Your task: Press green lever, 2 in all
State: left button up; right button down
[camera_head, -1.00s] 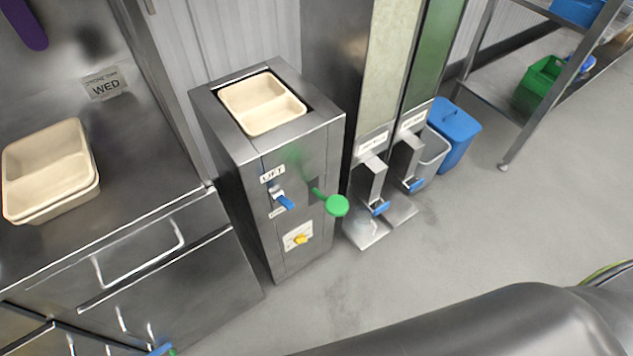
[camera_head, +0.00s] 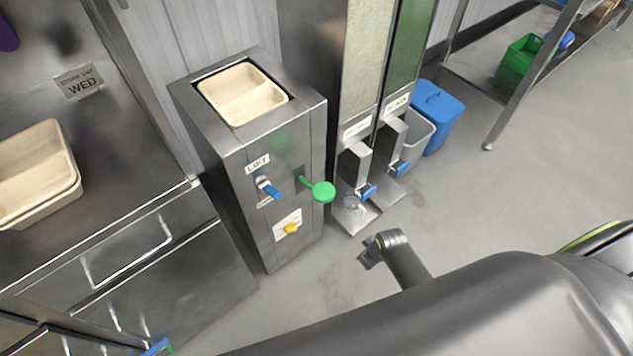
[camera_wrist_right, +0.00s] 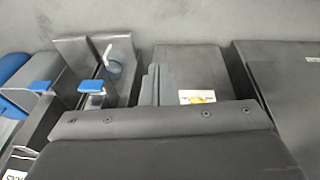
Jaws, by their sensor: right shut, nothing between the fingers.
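The green lever (camera_head: 322,191) has a round green knob and sticks out from the right part of the front of the steel lift cabinet (camera_head: 258,165). My right gripper (camera_head: 368,252) is shut and empty, below and to the right of the lever, apart from it, with floor behind it. In the right wrist view its grey fingers (camera_wrist_right: 157,85) lie together. The cabinet (camera_wrist_right: 190,65) shows there too, but I cannot make out the green lever. A divided cream tray (camera_head: 242,94) sits in the cabinet's top. My left gripper is not in view.
A blue lever (camera_head: 270,190) and yellow knob (camera_head: 290,229) are on the cabinet front. Two dispensers with blue levers (camera_head: 368,192) stand close on its right. A blue bin (camera_head: 437,115) stands behind. Cream trays (camera_head: 40,170) lie on the left counter. Floor in front is clear.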

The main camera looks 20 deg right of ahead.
aim_at(334, 194)
jog(key=w+a+r+n, duration=0.2)
jog(key=w+r, duration=0.3)
jog(key=r, duration=0.2)
jog(key=w+a+r+n+t+y, duration=0.1)
jog(key=w+a+r+n, duration=0.1)
jog(key=w+r, duration=0.3)
jog(key=w+a+r+n+y, duration=0.1)
jog(key=w+a+r+n, duration=0.1)
jog(key=w+r, duration=0.3)
notch_tip(334, 194, up, 4)
jog(key=shift+a+r+n, duration=0.1)
jog(key=shift+a+n, duration=0.05)
jog(key=shift+n, duration=0.15)
jog(key=w+a+r+n+y, duration=0.1)
jog(key=w+a+r+n, duration=0.3)
jog(key=w, duration=0.3)
jog(key=shift+w+r, duration=0.35)
jog(key=shift+r, duration=0.45)
jog(key=shift+a+f, duration=0.1)
jog(key=f+b, duration=0.2)
jog(key=s+f+b, duration=0.1)
jog(key=f+b, duration=0.1)
jog(key=s+f+b, duration=0.1)
jog(key=f+b, duration=0.1)
jog(key=f, duration=0.1)
jog(key=shift+s+d, duration=0.1)
jog(key=shift+d, duration=0.3)
jog(key=shift+s+f, duration=0.15)
jog(key=shift+f, duration=0.45)
jog(key=shift+f, duration=0.1)
